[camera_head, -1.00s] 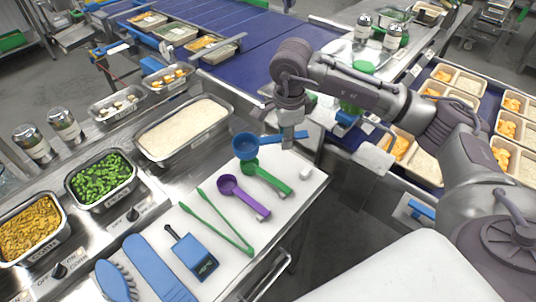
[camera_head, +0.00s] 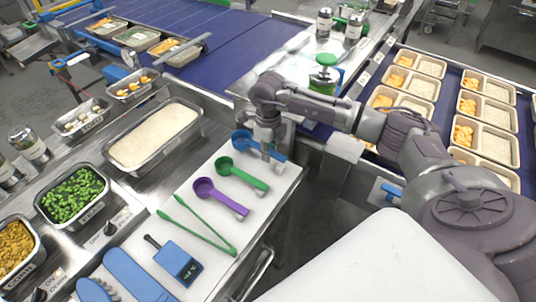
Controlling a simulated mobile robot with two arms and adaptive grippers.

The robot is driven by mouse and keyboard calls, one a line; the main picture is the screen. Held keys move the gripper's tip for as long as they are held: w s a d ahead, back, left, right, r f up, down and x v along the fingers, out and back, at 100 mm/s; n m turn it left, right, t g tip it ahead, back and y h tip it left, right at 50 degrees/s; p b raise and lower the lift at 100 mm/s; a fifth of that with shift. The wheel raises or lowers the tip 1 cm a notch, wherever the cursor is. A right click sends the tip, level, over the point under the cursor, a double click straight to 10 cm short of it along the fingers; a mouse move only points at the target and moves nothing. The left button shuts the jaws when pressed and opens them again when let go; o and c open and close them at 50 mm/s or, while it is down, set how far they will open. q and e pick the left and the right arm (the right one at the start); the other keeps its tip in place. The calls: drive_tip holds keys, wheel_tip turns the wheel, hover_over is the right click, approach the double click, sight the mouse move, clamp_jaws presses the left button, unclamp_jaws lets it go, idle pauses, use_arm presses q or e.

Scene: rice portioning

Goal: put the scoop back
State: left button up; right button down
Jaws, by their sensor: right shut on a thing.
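The blue scoop (camera_head: 241,141) is at the far right corner of the white board (camera_head: 222,165), with its cup toward the left and its handle pointing right and slightly down. My right gripper (camera_head: 266,152) is shut on the blue scoop's handle from above. I cannot tell whether the scoop touches the board or hangs just over it. A green scoop (camera_head: 226,166) and a purple scoop (camera_head: 204,187) lie on the board beside it, roughly parallel to it. My left gripper is not in view.
Green tongs (camera_head: 207,228), a blue device (camera_head: 178,262) and a blue spatula (camera_head: 135,275) lie nearer on the board. A rice pan (camera_head: 155,140) stands left of the board, with a peas pan (camera_head: 72,198) nearer. Filled trays (camera_head: 492,113) stand at right.

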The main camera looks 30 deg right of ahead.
wheel_tip(320, 180, down, 2)
drive_tip(key=shift+f, duration=0.45)
drive_tip(key=c, duration=1)
unclamp_jaws()
drive_tip(key=shift+c, duration=0.2)
drive_tip(key=shift+r, duration=0.2)
wheel_tip(320, 180, up, 11)
drive_tip(key=b, duration=0.2)
drive_tip(key=shift+w+b, duration=0.1)
drive_tip(key=shift+b, duration=0.25)
drive_tip(key=shift+r, duration=0.55)
